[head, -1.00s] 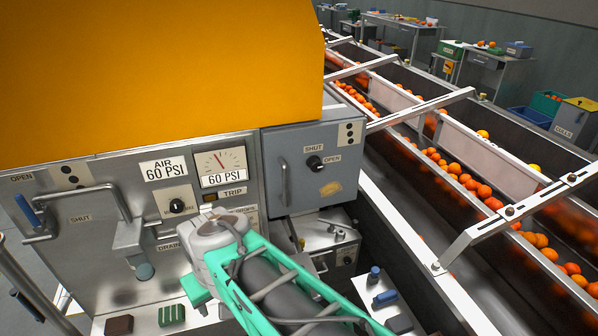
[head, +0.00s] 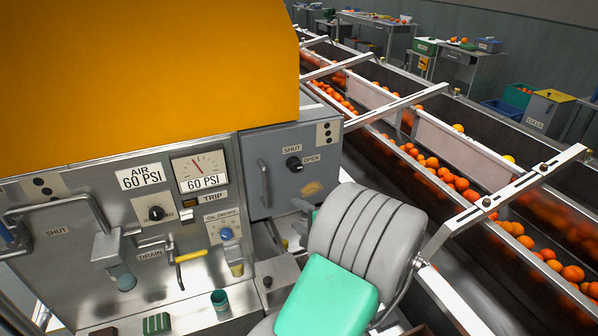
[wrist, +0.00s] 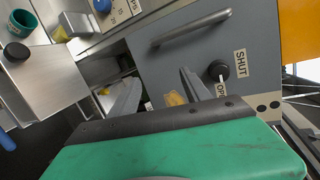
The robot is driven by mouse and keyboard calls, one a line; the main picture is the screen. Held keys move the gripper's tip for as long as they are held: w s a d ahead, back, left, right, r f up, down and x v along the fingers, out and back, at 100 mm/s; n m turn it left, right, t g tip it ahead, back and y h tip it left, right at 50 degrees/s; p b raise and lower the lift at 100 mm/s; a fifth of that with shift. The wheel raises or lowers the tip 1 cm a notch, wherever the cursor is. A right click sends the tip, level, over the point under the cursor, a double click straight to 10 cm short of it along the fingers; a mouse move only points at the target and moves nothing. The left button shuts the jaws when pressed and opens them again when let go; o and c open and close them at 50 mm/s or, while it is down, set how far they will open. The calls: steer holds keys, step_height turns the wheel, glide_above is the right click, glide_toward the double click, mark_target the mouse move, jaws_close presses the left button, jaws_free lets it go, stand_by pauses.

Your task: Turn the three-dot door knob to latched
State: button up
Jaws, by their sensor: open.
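The grey door (head: 262,190) with the three-dot plate (head: 327,133) is closed against the machine's right side. Its round black knob (head: 294,163) sits between a SHUT label above and an OPEN label to the right. I cannot clearly tell which way the knob points. My gripper (wrist: 157,77) is open and empty in front of the door, apart from the knob. In the head view my wrist hides most of the gripper.
A bar handle (head: 264,183) stands out on the door's left. Left of it are a yellow-handled drain valve (head: 190,256), a blue knob (head: 226,234) and gauges. A green cup (head: 219,298) stands on the ledge below. The orange-filled conveyor (head: 440,170) runs along the right.

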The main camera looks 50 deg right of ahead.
mark_target(297, 169)
steer(key=d+r+m+t+h, duration=0.1)
steer(key=d+r+m+h, duration=0.3)
steer(key=r+m, duration=0.35)
steer(key=shift+n, duration=0.35)
steer(key=x, duration=0.2)
steer(key=p+x, duration=0.1)
steer(key=x, duration=0.4)
steer(key=shift+w+d+r, duration=0.15)
steer(key=shift+d+r, duration=0.15)
steer(key=shift+r, duration=0.05)
jaws_close()
